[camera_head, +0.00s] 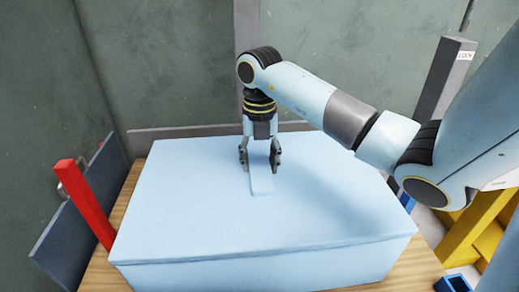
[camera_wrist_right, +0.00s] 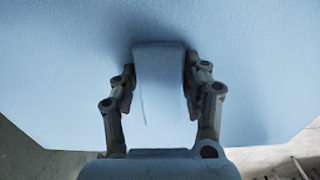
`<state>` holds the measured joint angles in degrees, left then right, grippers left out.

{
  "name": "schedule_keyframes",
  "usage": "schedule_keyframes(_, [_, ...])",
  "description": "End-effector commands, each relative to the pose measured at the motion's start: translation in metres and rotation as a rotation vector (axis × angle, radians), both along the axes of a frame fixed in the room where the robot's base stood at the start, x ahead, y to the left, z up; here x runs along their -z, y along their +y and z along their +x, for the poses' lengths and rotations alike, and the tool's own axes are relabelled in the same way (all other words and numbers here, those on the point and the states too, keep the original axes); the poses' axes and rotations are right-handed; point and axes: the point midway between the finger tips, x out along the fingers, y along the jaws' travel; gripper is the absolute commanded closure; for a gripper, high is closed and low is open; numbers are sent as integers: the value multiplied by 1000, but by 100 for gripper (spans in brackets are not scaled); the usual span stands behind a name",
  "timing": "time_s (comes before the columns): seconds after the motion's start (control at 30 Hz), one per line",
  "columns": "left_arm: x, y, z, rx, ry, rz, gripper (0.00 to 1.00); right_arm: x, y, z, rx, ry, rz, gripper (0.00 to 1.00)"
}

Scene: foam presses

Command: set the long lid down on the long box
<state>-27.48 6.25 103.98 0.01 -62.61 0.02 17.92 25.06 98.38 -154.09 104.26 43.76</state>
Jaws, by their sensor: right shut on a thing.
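The long lid (camera_head: 210,205) is a wide, pale blue slab with a small upright grip block (camera_head: 262,183) on top. It lies level over a pale blue body, which I take for the long box (camera_head: 260,275). A thin line runs along the front between them; I cannot tell whether they touch all round. My right gripper (camera_head: 260,155) points down with its fingers on both sides of the grip block. In the right wrist view, the fingers (camera_wrist_right: 160,85) press the block (camera_wrist_right: 158,75) from both sides. My left gripper is not in view.
A wooden table (camera_head: 405,275) shows around the box. A red post (camera_head: 84,205) and a tilted grey panel (camera_head: 75,225) stand at the left. A grey post marked LOCK (camera_head: 445,78) and a yellow structure (camera_head: 470,232) stand at the right. A grey-green wall (camera_head: 160,60) closes the back.

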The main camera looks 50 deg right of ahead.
Motion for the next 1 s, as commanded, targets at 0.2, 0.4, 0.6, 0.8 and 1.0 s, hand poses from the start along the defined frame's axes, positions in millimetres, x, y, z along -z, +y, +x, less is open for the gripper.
schedule_keyframes(0.2, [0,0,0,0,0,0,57,0,0,0,0,0,0,43])
schedule_keyframes(0.4, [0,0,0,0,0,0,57,0,0,0,0,0,0,26])
schedule_keyframes(0.6, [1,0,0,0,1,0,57,-1,0,0,0,0,0,26])
schedule_keyframes(0.8, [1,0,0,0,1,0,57,-26,-1,1,-1,-3,-1,26])
schedule_keyframes(1.0, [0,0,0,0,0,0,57,-60,-1,1,-1,-2,-2,26])
